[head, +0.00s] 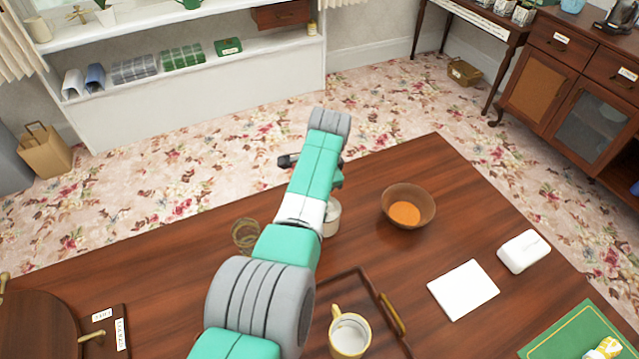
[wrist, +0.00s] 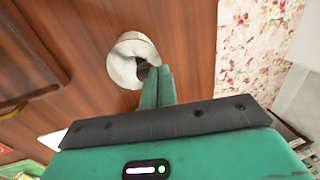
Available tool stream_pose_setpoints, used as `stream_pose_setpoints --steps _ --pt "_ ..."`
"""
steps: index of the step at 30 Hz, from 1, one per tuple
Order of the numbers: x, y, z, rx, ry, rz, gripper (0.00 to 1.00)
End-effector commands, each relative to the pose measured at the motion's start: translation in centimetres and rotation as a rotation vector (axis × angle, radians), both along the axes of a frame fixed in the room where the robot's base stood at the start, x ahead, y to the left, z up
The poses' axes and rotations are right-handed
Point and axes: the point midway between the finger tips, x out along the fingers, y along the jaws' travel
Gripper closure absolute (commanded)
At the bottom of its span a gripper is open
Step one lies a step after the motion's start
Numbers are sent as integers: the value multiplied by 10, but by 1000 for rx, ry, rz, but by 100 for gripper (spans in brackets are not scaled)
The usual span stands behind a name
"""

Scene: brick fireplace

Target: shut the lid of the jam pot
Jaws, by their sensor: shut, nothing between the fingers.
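A pale round pot (head: 332,218), which looks like the jam pot, stands on the dark wooden table, partly hidden behind my arm in the head view. In the wrist view the pot (wrist: 126,62) shows as a whitish round shape with a dark spot at its right side. I cannot tell its lid's position clearly. My gripper (wrist: 154,74) is shut and empty, with its green fingertips over or against the pot's right edge; contact is unclear. In the head view my arm hides the fingertips.
A brown bowl with orange contents (head: 408,206) stands right of the pot. A glass-like ringed item (head: 246,236) is on the left. A tray (head: 362,280) and a yellow-handled mug (head: 350,335) are nearer. A white card (head: 463,289) and white box (head: 523,251) lie right.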

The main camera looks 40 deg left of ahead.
Motion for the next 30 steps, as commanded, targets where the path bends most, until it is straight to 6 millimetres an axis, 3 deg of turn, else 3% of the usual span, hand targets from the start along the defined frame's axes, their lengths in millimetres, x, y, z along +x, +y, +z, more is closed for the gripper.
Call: stream_pose_setpoints --steps 14,24,30 --pt "0 0 18 1 -1 0 100" --pt "-3 -11 80 1 -2 -1 100" --pt "-5 -14 94 2 -2 0 100"
